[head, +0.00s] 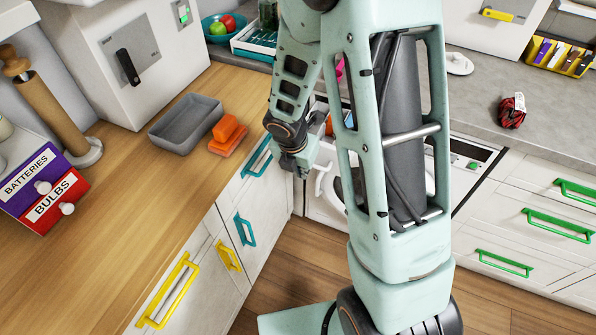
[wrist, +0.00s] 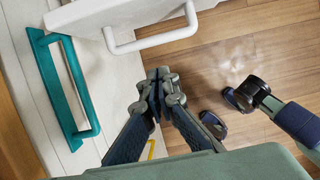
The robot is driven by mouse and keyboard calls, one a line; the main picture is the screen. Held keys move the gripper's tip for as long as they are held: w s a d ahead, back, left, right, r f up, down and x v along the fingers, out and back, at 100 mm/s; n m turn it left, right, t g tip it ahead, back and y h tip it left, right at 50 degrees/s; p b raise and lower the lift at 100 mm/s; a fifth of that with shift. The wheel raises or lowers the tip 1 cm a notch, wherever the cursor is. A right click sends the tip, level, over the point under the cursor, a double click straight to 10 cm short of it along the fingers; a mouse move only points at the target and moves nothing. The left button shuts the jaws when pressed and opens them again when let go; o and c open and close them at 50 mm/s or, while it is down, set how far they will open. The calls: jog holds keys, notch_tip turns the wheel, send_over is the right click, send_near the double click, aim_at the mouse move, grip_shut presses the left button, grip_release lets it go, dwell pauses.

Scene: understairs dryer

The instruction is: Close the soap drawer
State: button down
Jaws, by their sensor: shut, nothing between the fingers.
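The soap drawer appears to be the white front (wrist: 100,14) at the top of the wrist view, with a white bar handle (wrist: 155,42). It juts out beside the cabinet face. In the head view, a white handle-like part (head: 320,186) shows on the white machine (head: 325,208), partly hidden behind my arm. How far the drawer is out cannot be told. My gripper (wrist: 158,76) is shut and empty, just below the handle in the wrist view and apart from it. In the head view my gripper (head: 300,168) is at the corner by the machine.
A teal handle (wrist: 62,90) sticks out from the cabinet left of my gripper. The wooden counter (head: 150,215) holds a grey tray (head: 184,122), an orange sponge-like block (head: 228,138) and small labelled drawers (head: 40,190). Green-handled drawers (head: 535,220) stand at right.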

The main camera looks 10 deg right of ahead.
jog(key=shift+w+d+f, duration=0.15)
jog(key=shift+w+d, duration=0.65)
jog(key=shift+w, duration=0.2)
